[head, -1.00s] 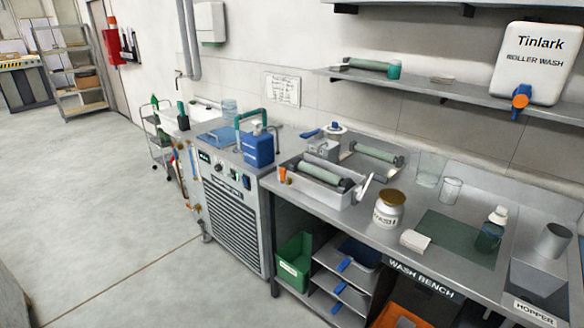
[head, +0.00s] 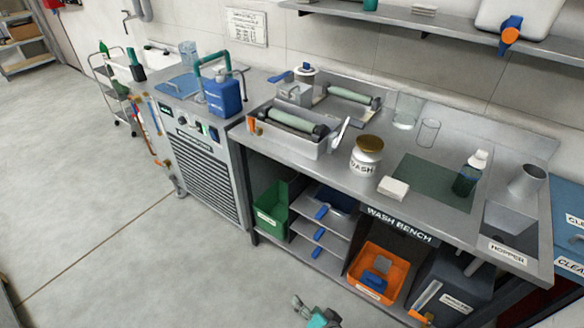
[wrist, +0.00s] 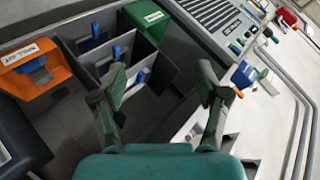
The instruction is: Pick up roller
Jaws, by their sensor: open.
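A green roller with dark ends (head: 295,121) lies in a pale tray (head: 312,148) on the left part of the wash bench. A second green roller (head: 350,95) lies behind it, in a grey tray further back. My gripper shows at the bottom edge of the head view (head: 312,310), low in front of the bench and well away from both rollers. In the wrist view my gripper (wrist: 162,82) has its two fingers spread wide with nothing between them. I cannot make out a roller clearly in the wrist view.
The wash bench (head: 330,180) also carries a jar (head: 367,158), glass beakers, a green mat (head: 438,180) and a bottle (head: 470,173). Under it are a green bin (head: 271,210), shelves and an orange bin (head: 378,272). A wall shelf (head: 400,22) overhangs the back. The floor at left is clear.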

